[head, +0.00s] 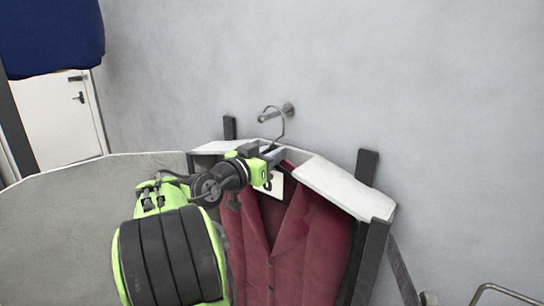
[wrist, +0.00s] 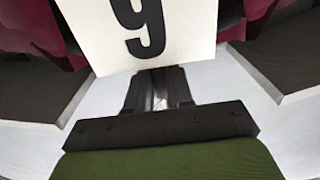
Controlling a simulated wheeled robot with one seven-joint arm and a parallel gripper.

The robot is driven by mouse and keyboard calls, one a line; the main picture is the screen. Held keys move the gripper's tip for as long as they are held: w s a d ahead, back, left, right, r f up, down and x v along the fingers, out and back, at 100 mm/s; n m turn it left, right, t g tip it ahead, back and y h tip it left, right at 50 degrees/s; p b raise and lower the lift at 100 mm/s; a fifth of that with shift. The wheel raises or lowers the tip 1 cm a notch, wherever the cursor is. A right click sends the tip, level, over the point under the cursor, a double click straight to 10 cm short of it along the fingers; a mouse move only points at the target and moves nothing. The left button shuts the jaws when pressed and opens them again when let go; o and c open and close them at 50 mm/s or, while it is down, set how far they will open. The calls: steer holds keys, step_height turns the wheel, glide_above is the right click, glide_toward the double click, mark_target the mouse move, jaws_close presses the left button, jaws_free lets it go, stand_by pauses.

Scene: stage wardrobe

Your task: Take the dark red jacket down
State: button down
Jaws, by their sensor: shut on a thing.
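The dark red jacket (head: 300,240) hangs open-fronted against the grey wall in the head view. Its hanger (head: 283,128) has a thin wire hook that loops up at a wall peg (head: 288,110); I cannot tell whether it bears on the peg. My gripper (head: 272,155) is shut at the hanger's neck, just below the hook. A white tag (head: 273,184) hangs below it; the wrist view shows the tag's number 9 (wrist: 150,30) in front of my fingers (wrist: 158,88). The gripped part is mostly hidden. Dark red cloth (wrist: 55,40) shows at the wrist view's upper left.
White slabs (head: 340,187) and dark posts (head: 368,166) flank the jacket's shoulders. A pale curved panel (head: 60,215) stands at left. Dark blue cloth (head: 50,35) hangs at upper left, before a white door (head: 60,125). A metal rail (head: 505,292) is at lower right.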

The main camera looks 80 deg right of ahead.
steer(key=b+v, duration=0.3)
steer(key=v, duration=0.6)
steer(key=shift+b, duration=0.4)
stand_by(0.6)
